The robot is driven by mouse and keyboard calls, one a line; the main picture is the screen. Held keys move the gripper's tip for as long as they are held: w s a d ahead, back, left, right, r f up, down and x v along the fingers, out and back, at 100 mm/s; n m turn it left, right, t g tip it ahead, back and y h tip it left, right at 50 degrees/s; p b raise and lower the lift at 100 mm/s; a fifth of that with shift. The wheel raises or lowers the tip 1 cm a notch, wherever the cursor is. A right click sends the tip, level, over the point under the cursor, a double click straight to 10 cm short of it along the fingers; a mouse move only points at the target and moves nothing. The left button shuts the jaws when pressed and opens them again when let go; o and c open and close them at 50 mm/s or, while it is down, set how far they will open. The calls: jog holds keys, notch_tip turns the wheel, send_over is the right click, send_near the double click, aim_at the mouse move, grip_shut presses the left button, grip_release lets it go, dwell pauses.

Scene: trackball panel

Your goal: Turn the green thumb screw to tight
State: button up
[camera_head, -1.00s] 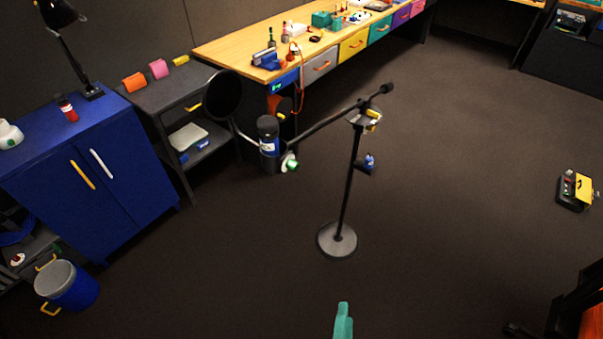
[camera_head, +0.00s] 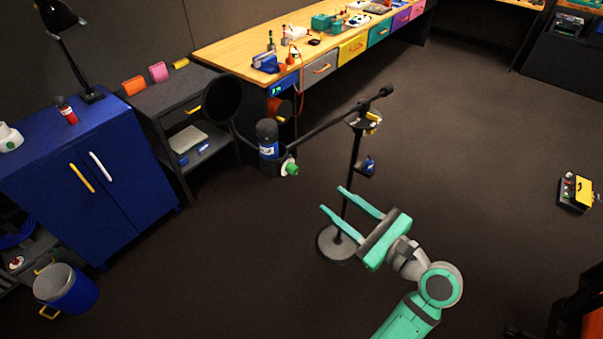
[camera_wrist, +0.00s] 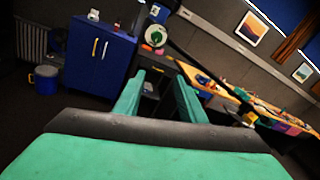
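The green thumb screw (camera_head: 291,169) sits on a pale round collar at the left end of the stand's boom, beside the dark canister with a blue label (camera_head: 267,139). In the wrist view the green screw (camera_wrist: 156,37) shows beyond the fingers, upper centre. The boom stand (camera_head: 352,180) rises from a round grey base. My gripper (camera_head: 331,200) is open and empty, its two teal fingers spread and pointing up and left. It is below and to the right of the screw, clearly apart from it, in front of the stand's pole.
A black pop-filter disc (camera_head: 222,97) hangs left of the canister. A blue cabinet (camera_head: 100,185) and grey shelf unit (camera_head: 180,105) stand at left, a long workbench (camera_head: 240,50) behind. A blue bucket (camera_head: 72,290) stands lower left.

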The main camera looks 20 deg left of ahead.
aim_at(296, 172)
notch_tip(296, 172, up, 5)
jog(key=s+g+y, duration=0.1)
jog(key=g+y, duration=0.1)
jog(key=shift+n+h, duration=0.3)
jog(key=shift+n, duration=0.1)
jog(key=x, duration=1)
jog(key=shift+s+a+f, duration=0.1)
jog(key=shift+a+f, duration=0.1)
jog(key=shift+a, duration=0.15)
jog(key=shift+a, duration=0.1)
grip_shut()
